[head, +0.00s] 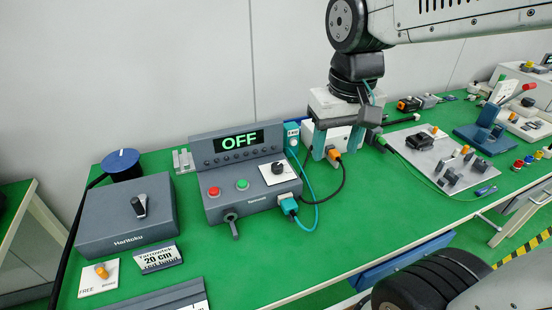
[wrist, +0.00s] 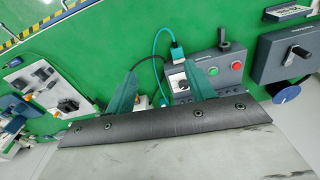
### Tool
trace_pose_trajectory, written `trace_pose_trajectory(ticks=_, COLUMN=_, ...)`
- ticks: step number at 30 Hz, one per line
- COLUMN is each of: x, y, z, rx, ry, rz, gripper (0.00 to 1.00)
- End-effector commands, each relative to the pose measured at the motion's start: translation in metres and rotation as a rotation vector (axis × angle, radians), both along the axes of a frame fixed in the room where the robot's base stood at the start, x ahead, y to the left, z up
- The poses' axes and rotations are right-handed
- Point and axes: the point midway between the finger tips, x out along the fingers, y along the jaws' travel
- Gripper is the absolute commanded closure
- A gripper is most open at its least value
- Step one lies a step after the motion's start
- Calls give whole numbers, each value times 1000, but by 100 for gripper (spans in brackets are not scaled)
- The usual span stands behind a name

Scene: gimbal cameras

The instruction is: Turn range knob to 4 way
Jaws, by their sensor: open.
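A grey control box (head: 250,190) stands on the green table, with a display (head: 239,141) reading OFF. A black knob (head: 278,168) sits on a white plate on its right side; its markings are too small to read, and I cannot tell if it is the range knob. In the wrist view the knob (wrist: 183,87) is near one finger. My gripper (head: 338,150) is open, with teal fingers pointing down, to the right of the control box, apart from the black knob. An orange knob (head: 333,153) shows between the fingers in the head view. My gripper (wrist: 161,72) looks empty.
Red (head: 214,191) and green (head: 242,184) buttons and a lever (head: 231,222) are on the box. Teal and black cables loop at its right. A Haritoku box (head: 125,215) stands left, a grey plate with dark parts (head: 435,160) right.

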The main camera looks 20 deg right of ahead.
Motion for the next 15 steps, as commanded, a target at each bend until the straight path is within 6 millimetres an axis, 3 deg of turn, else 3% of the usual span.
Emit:
trace_pose_trajectory(ticks=1, x=23, y=2, z=-6, rx=2, ry=19, rz=-14, gripper=46)
trace_pose_trajectory(ticks=5, x=78, y=8, z=-24, rx=5, ry=37, rz=-58, gripper=46)
trace_pose_trajectory(ticks=9, x=135, y=16, z=-54, rx=7, ry=57, rz=-105, gripper=46)
trace_pose_trajectory(ticks=15, x=192, y=23, z=-100, rx=8, ry=75, rz=-158, gripper=46)
